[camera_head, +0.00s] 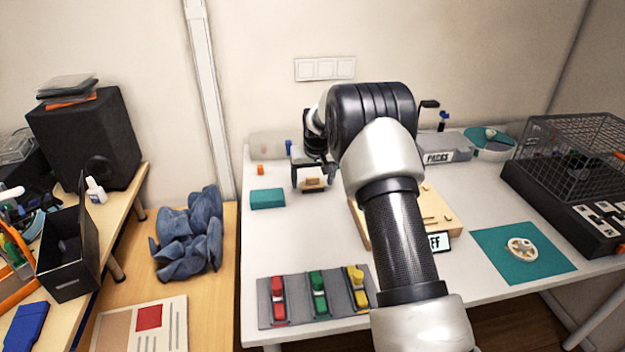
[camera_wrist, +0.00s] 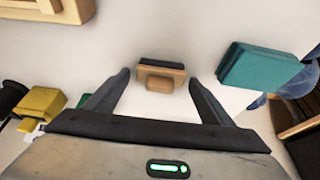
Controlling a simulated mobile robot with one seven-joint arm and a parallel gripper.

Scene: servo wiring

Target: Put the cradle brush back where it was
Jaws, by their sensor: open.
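The brush, a small wooden block with a raised wooden grip and a dark strip along one side, lies on the white table (camera_head: 222,272). I take it to be the cradle brush (camera_head: 313,184); it also shows in the wrist view (camera_wrist: 160,82). My gripper (camera_head: 312,176) is open above it. In the wrist view the brush appears between the two spread fingers (camera_wrist: 158,76), with gaps on both sides. I cannot tell how high the fingertips are above it. No cradle can be made out; my arm hides part of the table.
A teal block (camera_head: 267,198) lies left of the brush. A grey rack (camera_head: 299,309) with red, green and yellow pieces is at the front. A wooden board (camera_head: 440,213), a grey box marked PACKS (camera_head: 447,150), a teal mat (camera_head: 490,255) and a wire cage (camera_head: 570,145) are to the right.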

